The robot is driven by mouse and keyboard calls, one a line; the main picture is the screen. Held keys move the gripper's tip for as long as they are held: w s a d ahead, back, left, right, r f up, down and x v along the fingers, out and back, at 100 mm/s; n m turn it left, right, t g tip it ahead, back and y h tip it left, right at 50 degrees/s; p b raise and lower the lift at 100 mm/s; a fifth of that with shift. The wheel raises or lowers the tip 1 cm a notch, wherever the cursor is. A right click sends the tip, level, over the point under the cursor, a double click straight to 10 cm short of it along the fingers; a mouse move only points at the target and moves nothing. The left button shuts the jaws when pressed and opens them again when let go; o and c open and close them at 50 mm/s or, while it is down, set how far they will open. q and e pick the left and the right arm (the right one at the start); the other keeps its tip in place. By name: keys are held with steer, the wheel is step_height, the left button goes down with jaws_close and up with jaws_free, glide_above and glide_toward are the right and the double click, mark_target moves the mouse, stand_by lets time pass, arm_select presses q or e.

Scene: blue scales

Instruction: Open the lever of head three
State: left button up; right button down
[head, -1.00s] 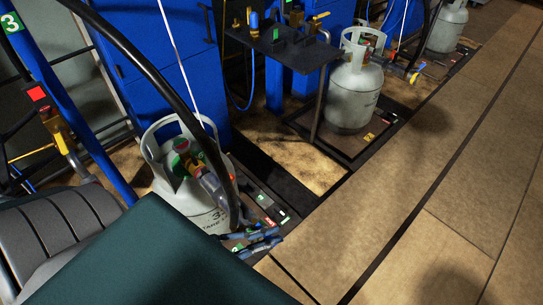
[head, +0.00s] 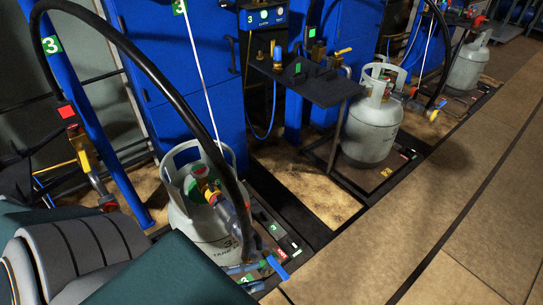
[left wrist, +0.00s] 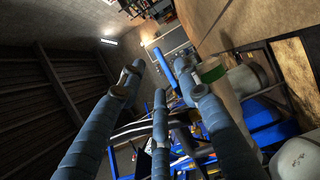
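The grey gas cylinder marked 3 (head: 205,233) stands upright at the lower left of the head view. Filling head three (head: 228,210), with red and brass parts and a black hose, sits on its top. A bright blue bar (head: 277,267), which looks like its lever, shows low at the cylinder's right. The blue bar also shows beyond the fingertips in the left wrist view (left wrist: 163,66). My right gripper is out of view.
Another cylinder (head: 467,65) is farther back. Blue cabinets (head: 175,70) and a blue post (head: 90,130) stand behind. The tan floor (head: 430,230) at right is clear.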

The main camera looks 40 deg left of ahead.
arm_select(q)
steer(key=shift+v, duration=2.1)
